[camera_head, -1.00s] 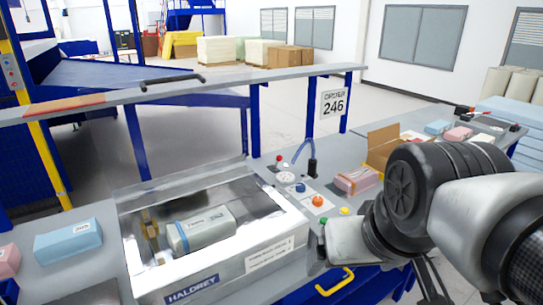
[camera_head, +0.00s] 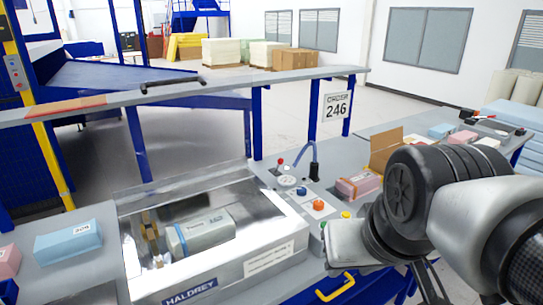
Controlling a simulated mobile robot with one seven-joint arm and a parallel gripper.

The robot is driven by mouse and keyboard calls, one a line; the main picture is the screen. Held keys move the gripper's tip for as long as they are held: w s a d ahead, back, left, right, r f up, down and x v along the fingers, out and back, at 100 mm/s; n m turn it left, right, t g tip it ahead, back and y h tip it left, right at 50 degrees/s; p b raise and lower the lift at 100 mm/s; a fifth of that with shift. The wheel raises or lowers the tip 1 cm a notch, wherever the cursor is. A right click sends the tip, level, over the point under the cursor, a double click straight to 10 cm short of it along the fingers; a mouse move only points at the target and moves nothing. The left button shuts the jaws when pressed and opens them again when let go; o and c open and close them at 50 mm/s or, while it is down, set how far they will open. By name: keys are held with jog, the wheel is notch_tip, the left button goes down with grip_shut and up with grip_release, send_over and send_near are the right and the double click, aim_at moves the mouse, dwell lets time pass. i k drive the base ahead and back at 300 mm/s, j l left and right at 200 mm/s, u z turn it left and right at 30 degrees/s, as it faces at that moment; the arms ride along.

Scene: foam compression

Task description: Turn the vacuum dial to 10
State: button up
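The control panel beside the metal chamber carries a round white dial face (camera_head: 286,180), a blue knob (camera_head: 302,190) and an orange-red button on a blue base (camera_head: 319,205). No markings on the dial can be read at this size, so I cannot tell its setting or which knob turns it. My gripper (camera_head: 332,243) is at the front right of the panel, nearer the camera than the knobs and apart from them. Its fingers are not clearly visible. The open chamber (camera_head: 272,262) holds a grey-white roll with a blue end (camera_head: 208,232).
A red-topped lever (camera_head: 280,163) and a black fitting with a blue hose (camera_head: 314,170) stand behind the knobs. A yellow button (camera_head: 346,214) is near my gripper.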

aim_at(301, 191)
jog(key=i+l+u, duration=0.25)
jog(key=l, duration=0.15)
jog(key=i+l+u, duration=0.1)
jog(key=l+u, duration=0.15)
jog(key=l, duration=0.15)
jog(key=i+l+u, duration=0.2)
jog(key=l, duration=0.25)
jog(key=l+u, duration=0.25)
jog(key=l, duration=0.2)
